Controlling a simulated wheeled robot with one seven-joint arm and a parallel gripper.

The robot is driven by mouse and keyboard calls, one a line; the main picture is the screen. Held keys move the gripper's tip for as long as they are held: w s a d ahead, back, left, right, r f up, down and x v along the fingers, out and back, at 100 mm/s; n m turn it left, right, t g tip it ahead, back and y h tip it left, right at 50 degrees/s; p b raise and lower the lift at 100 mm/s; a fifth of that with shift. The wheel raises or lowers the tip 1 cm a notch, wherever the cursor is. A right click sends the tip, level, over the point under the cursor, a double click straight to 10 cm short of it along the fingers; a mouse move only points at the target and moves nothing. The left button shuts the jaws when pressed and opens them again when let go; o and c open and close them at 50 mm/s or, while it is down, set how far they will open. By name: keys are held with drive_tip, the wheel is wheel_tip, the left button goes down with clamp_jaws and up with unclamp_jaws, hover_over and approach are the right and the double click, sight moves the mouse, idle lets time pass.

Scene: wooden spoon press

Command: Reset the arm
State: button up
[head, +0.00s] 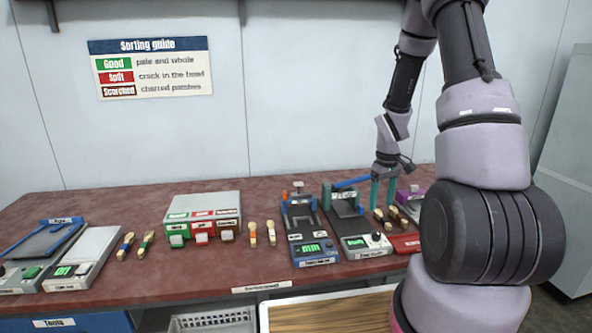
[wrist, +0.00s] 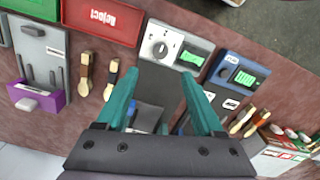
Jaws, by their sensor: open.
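My gripper (head: 383,192) has two teal fingers, pointing down over the right part of the table (head: 100,195). In the wrist view my gripper (wrist: 160,90) is open, its fingers spread wide with nothing held between them. A grey and black press (head: 345,207) with a green display stands just left of the gripper in the head view; it shows ahead of and between the fingers in the wrist view (wrist: 172,50). Two dark-patched wooden spoons (wrist: 85,72) lie left of the fingers in the wrist view. My arm hides part of the table's right side.
A blue device (head: 314,246), pale spoons (head: 252,233) and a grey box with coloured labels (head: 203,210) stand further left. A purple-fronted device (wrist: 48,100) and a red Reject tray (wrist: 105,18) are near the gripper. A sorting guide (head: 150,68) hangs on the wall.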

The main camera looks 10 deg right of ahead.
drive_tip(key=s+a+r+m+t, duration=0.2)
drive_tip(key=a+r, duration=0.1)
drive_tip(key=r, duration=0.7)
drive_tip(key=s+a+r+m+t, duration=0.1)
drive_tip(key=s+a+r+m, duration=0.15)
drive_tip(key=r, duration=0.85)
drive_tip(key=s+a+r+m+t+y, duration=0.1)
drive_tip(key=s+a+r+t, duration=0.1)
drive_tip(key=s+a+r, duration=0.2)
drive_tip(key=s+a+r+m+t+y, duration=0.1)
drive_tip(key=s+a+r, duration=0.3)
drive_tip(key=s+r, duration=0.5)
drive_tip(key=shift+s+r+m+t, duration=0.3)
drive_tip(key=shift+s+m+t, duration=0.25)
drive_tip(key=shift+s, duration=0.6)
